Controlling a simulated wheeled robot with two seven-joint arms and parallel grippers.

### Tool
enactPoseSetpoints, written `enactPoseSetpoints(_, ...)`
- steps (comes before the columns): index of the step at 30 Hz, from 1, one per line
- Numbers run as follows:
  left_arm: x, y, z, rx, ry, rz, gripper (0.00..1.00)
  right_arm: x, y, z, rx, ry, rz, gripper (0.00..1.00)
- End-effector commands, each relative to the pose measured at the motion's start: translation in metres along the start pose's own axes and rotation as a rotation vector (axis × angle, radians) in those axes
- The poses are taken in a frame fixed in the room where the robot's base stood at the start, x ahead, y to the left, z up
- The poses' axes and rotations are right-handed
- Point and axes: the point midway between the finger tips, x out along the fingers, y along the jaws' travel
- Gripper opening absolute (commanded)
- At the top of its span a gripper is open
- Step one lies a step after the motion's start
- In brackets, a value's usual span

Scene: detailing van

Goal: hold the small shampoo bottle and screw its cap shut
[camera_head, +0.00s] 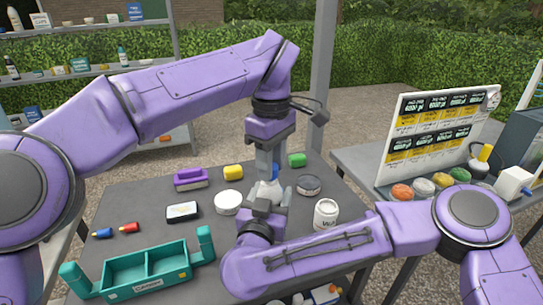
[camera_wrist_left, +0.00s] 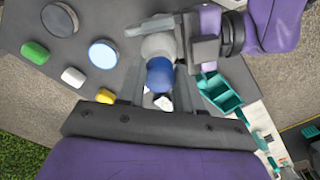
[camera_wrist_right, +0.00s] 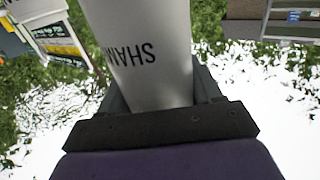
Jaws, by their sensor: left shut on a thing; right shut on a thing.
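The small shampoo bottle (camera_head: 267,190) is white and stands between my two grippers over the table; in the right wrist view it (camera_wrist_right: 145,55) shows large, with the letters "SHAM". Its blue cap (camera_wrist_left: 160,75) sits at the bottle's top end; whether it is fully seated I cannot tell. My left gripper (camera_head: 269,174) comes down from above and is shut on the cap. My right gripper (camera_head: 266,204) comes in from the front right and is shut on the bottle's body. The fingers hide much of both in the head view.
On the grey table are a teal caddy (camera_head: 158,277), a white jar (camera_head: 326,214), a round white tin (camera_head: 228,203), a dark round tin (camera_head: 308,186), a purple brush (camera_head: 190,179) and small yellow and green blocks. A side table (camera_head: 350,160) with a price board (camera_head: 432,130) stands at right.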

Motion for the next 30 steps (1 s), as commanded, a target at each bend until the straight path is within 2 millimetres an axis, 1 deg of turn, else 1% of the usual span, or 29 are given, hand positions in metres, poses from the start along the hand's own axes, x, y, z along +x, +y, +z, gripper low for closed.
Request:
enactPoseSetpoints(16, 0.0018, 0.0, 0.0001, -0.001, 0.0, 0.0, 0.07, -0.0001, 0.0001, 0.0004, 0.0, -0.001, 0.0, 0.09)
enactPoseSetpoints(30, 0.0111, 0.0, -0.0003, -0.001, -0.001, 0.0, 0.07, -0.0001, 0.0001, 0.0004, 0.0, -0.001, 0.0, 0.09)
